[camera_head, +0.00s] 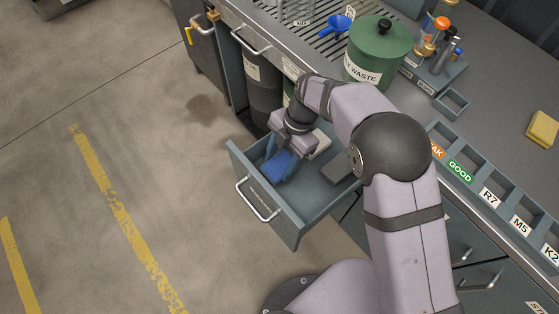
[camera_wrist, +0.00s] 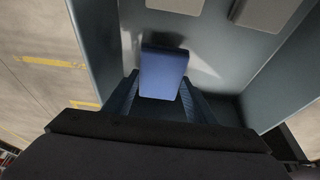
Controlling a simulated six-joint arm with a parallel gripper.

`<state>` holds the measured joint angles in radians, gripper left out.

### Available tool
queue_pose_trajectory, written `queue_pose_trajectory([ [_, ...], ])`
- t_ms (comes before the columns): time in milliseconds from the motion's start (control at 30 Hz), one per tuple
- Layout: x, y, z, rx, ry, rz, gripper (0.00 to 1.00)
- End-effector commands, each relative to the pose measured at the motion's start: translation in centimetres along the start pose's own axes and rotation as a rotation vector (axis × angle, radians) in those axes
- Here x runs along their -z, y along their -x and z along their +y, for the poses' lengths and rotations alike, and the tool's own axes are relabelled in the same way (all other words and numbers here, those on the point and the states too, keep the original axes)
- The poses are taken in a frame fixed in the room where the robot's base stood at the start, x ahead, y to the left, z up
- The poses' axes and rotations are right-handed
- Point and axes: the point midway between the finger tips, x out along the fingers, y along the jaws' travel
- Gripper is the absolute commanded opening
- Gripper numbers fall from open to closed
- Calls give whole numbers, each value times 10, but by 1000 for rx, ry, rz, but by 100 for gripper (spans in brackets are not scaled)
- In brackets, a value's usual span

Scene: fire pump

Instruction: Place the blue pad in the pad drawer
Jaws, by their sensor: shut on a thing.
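The pad drawer (camera_head: 313,205) is pulled out from the bench, with its front panel and handle toward the lower left. My gripper (camera_head: 283,160) reaches down into it near the left front part. The blue pad (camera_wrist: 163,73) is between the two fingers in the wrist view, and my gripper (camera_wrist: 160,98) is shut on it. The pad is inside the drawer walls, close to the drawer floor; I cannot tell whether it touches the floor. In the head view the blue at the gripper (camera_head: 278,167) is partly hidden by the wrist.
A grey pad (camera_head: 341,171) and a pale pad (camera_head: 320,143) lie farther back in the drawer. A green waste can (camera_head: 379,52), a blue funnel (camera_head: 336,25) and a yellow sponge-like block (camera_head: 543,129) stand on the bench above. The drawer's right front floor is bare.

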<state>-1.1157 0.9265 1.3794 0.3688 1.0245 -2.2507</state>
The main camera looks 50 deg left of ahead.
Motion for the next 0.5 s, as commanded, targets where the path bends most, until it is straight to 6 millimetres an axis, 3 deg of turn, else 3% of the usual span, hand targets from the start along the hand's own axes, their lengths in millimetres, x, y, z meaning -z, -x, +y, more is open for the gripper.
queue_pose_trajectory([
  [33,0,0,0,0,0,0,30],
  [67,0,0,0,0,0,0,58],
  [100,0,0,0,0,0,0,67],
  [500,1,3,0,0,0,0,69],
])
